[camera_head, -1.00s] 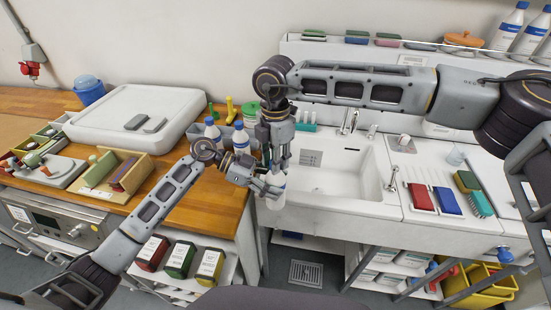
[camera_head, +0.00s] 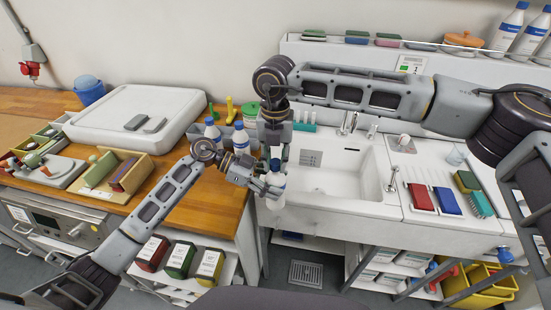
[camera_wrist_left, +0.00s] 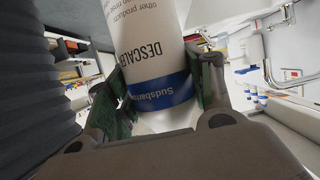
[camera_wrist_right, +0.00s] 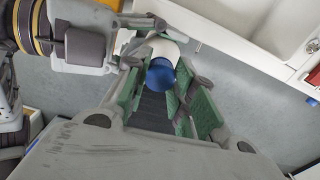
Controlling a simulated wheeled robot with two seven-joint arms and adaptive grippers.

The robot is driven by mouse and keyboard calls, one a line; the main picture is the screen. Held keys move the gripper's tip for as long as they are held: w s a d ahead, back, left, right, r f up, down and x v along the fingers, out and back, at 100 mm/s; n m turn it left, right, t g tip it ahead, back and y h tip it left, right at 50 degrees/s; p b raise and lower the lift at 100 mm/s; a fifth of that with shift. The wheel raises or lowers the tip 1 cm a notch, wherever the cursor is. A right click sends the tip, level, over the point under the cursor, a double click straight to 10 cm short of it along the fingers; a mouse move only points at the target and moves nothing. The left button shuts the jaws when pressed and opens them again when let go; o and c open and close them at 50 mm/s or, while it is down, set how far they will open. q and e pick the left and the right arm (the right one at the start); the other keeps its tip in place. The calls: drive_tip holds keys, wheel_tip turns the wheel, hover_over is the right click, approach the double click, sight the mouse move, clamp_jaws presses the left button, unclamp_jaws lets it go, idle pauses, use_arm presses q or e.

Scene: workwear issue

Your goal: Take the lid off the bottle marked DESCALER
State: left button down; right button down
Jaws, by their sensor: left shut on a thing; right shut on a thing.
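My right gripper (camera_head: 276,153) points down from above, shut on the blue lid (camera_wrist_right: 160,73). The bottle's white shoulder (camera_wrist_right: 166,46) shows right beside the lid in the right wrist view. I cannot tell whether the lid still touches the neck.
Two more blue-capped bottles (camera_head: 240,139) stand on the wooden counter just left of the bottle. The white sink (camera_head: 340,178) lies to the right, with brushes and sponges (camera_head: 446,200) beyond. Labelled boxes (camera_head: 181,258) sit on a shelf below. Open floor lies under the held bottle.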

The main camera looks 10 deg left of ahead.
drive_tip(key=n, duration=0.6)
drive_tip(key=shift+w, duration=0.1)
drive_tip(key=n, duration=1.9)
drive_tip(key=shift+n, duration=0.4)
drive_tip(key=shift+r, duration=0.1)
drive_tip(key=shift+r, duration=1.15)
idle(0.9)
drive_tip(key=shift+r, duration=1.9)
drive_tip(key=shift+f, duration=0.1)
drive_tip(key=shift+f, duration=2.05)
